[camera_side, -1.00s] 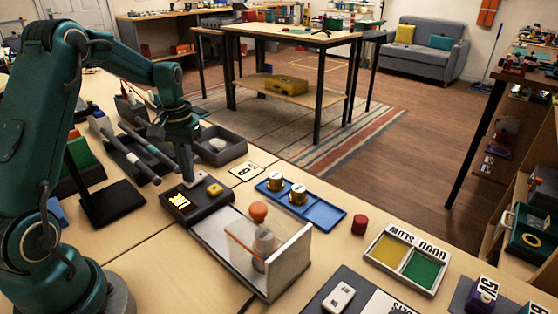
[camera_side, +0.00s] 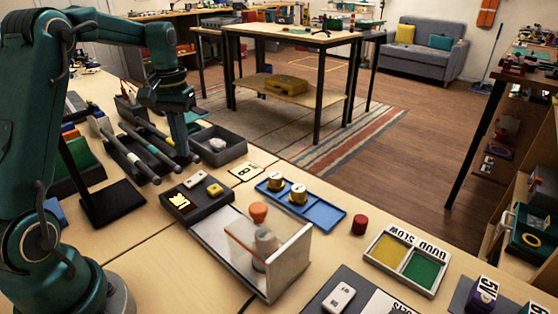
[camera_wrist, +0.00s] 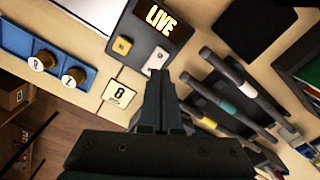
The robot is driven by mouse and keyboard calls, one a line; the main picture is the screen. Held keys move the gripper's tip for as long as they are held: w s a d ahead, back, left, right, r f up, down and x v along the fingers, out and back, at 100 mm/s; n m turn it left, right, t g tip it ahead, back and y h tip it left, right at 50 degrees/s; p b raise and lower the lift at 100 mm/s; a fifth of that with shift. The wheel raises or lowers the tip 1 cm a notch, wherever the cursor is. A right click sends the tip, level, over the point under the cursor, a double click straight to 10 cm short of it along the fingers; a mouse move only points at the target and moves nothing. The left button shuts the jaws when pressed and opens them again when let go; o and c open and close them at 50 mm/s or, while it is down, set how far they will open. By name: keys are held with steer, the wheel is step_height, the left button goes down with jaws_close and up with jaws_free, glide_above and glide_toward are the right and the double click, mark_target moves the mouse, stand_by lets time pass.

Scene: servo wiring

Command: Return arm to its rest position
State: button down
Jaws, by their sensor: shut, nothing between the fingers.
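My gripper (camera_side: 183,152) is shut and empty, raised above the bench beside the black tool rack (camera_side: 138,160). In the wrist view its two fingers (camera_wrist: 160,85) are together. The dark box with the lit LIVE display (camera_side: 180,199) lies below and in front of my gripper, apart from it.
A dark bin (camera_side: 218,147) stands close to the right of my gripper. A blue tray (camera_side: 318,213) with two round pieces, a number card (camera_side: 245,171) and a clear-walled fixture (camera_side: 266,245) are further right. A black stand plate (camera_side: 112,203) lies left.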

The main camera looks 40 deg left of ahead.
steer(key=s+d+r+m+t, duration=0.35)
steer(key=d+r, duration=0.55)
steer(key=d, duration=0.3)
steer(key=s+d+f+m+t, duration=0.1)
steer(key=s+d+f, duration=0.1)
steer(key=s, duration=0.3)
steer(key=s+d+f+m+t, duration=0.1)
steer(key=s+d+f, duration=0.1)
steer(key=s+d, duration=0.2)
steer(key=shift+s+d+f, duration=0.3)
steer(key=shift+s+d, duration=0.05)
steer(key=shift+s, duration=0.05)
